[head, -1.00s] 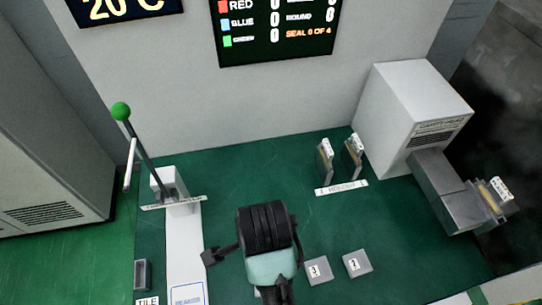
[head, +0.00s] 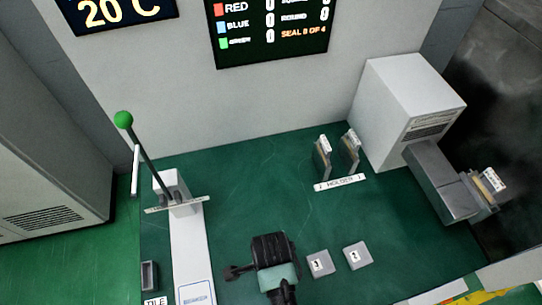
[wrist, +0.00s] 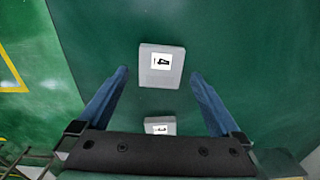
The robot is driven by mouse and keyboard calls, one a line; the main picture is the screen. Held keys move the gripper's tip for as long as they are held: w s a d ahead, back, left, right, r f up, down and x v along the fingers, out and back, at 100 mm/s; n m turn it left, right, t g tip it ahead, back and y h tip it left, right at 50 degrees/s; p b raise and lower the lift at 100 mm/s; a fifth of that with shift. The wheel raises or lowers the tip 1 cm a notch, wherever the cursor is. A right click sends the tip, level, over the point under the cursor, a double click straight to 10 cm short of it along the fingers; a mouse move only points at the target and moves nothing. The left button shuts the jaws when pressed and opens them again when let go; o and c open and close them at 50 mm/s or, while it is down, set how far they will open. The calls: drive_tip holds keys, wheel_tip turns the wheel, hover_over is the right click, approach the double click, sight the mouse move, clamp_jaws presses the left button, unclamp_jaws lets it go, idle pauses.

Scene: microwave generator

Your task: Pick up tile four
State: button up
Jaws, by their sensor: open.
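Tile four (wrist: 161,78), a flat grey square with a white label that appears to read 4, lies on the green surface in the wrist view. It sits between and slightly beyond my gripper's (wrist: 159,74) two blue fingertips. The fingers are apart and empty; I cannot tell how far above the tile they are. A second grey tile (wrist: 159,119) lies closer to the palm, partly hidden by it, its label unclear.
Two grey numbered tiles (head: 321,271) (head: 358,263) lie right of my wrist. Behind them are a labelled holder (head: 341,183) with two upright pieces and a white box machine (head: 405,105). A green-knobbed lever (head: 123,120) stands left. The green table centre is clear.

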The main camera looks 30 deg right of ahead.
drive_tip(key=shift+f, duration=1.2)
drive_tip(key=c, duration=1.5)
